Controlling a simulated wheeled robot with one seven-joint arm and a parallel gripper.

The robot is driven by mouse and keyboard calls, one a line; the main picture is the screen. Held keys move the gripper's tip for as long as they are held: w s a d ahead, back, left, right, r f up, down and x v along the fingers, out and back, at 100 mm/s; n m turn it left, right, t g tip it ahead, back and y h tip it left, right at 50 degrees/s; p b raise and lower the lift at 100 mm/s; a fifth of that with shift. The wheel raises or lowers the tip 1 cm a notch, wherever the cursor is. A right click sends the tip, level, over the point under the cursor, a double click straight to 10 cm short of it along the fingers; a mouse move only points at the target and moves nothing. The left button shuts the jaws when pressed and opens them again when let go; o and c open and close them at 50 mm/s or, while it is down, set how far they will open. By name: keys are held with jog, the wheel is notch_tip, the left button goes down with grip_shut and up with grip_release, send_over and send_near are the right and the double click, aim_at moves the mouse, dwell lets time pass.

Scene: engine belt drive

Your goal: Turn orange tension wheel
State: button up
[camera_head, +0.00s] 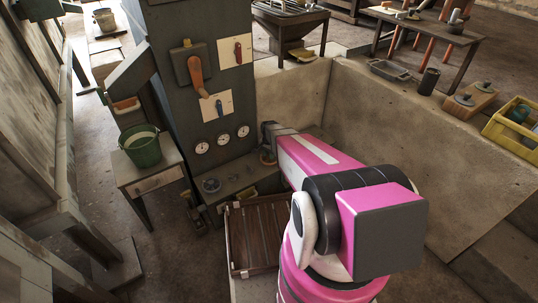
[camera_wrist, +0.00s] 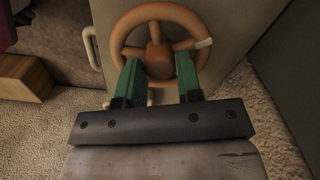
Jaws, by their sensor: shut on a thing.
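The orange tension wheel (camera_wrist: 121,31) fills the upper middle of the wrist view. It has a round rim, spokes, a darker orange hub and a pale band on the rim at the right. It is mounted in front of a flat grey-beige panel (camera_wrist: 228,75). My gripper (camera_wrist: 158,66) has two green fingers, one on each side of the lower middle of the wheel, and it is shut on the wheel. The exact contact is partly hidden by the fingers. In the head view my arm hides the wheel and my fingers.
A dark control column (camera_head: 165,25) with levers and gauges stands left of my arm in the head view. A green bucket (camera_head: 142,146) sits on a small table (camera_head: 157,181) at left. A slatted wooden crate (camera_head: 240,241) lies below. A low concrete wall (camera_head: 410,140) runs along the right.

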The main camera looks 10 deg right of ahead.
jog(key=o, duration=0.9)
jog(key=shift+o, duration=0.2)
notch_tip(320, 180, up, 11)
jog(key=shift+f, duration=0.1)
